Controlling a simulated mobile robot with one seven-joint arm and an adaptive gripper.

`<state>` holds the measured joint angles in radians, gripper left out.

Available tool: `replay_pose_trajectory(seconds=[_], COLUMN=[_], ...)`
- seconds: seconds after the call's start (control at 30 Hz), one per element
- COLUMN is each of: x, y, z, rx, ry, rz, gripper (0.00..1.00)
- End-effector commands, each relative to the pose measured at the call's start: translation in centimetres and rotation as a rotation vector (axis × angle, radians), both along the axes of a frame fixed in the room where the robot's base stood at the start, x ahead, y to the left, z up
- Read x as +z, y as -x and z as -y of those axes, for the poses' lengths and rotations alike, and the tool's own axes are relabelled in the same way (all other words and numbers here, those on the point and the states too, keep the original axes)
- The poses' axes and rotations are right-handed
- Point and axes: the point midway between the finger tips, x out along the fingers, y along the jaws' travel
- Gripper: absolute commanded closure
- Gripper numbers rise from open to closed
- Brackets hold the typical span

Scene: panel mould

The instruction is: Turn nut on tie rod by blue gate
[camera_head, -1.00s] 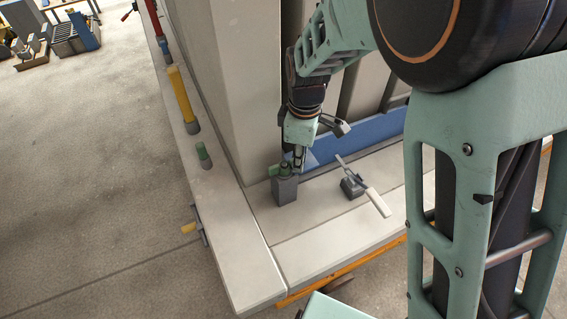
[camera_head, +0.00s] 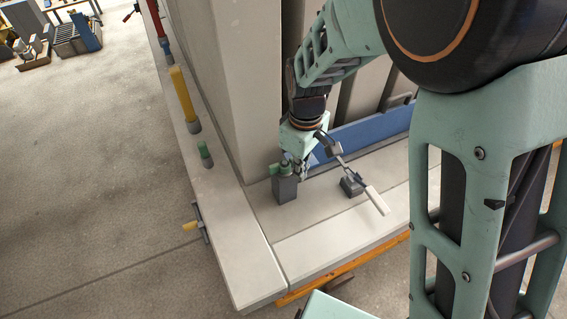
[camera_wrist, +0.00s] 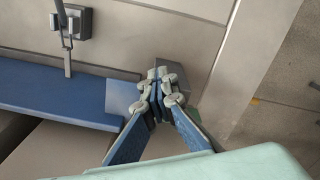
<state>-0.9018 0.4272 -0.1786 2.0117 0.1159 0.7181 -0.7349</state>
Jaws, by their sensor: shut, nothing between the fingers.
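The blue gate (camera_head: 352,132) is a low blue panel along the foot of the wall; it shows in the wrist view (camera_wrist: 60,98) at left. In front of its left end stands a grey block (camera_head: 285,189) with a green piece (camera_head: 275,169) at its top. My gripper (camera_head: 294,163) points down at the top of this block, close beside the green piece. In the wrist view, my gripper (camera_wrist: 160,84) has its fingertips together over the block (camera_wrist: 184,70). The tie rod and nut cannot be made out; the fingers cover that spot.
A toggle clamp (camera_head: 352,186) with a white handle (camera_head: 376,201) stands right of the block, near my wrist. A green peg (camera_head: 205,154) and a yellow post (camera_head: 184,98) stand along the left ledge.

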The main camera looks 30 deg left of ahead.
Motion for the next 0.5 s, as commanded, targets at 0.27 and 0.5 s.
replay_pose_trajectory(seconds=[0.27,0.5], x=[0.2,0.2], y=[0.2,1.0], z=[-0.1,-0.3], rx=[-0.084,-0.277], ry=[-0.001,-0.001], rz=[0.004,0.006], gripper=[1.00,1.00])
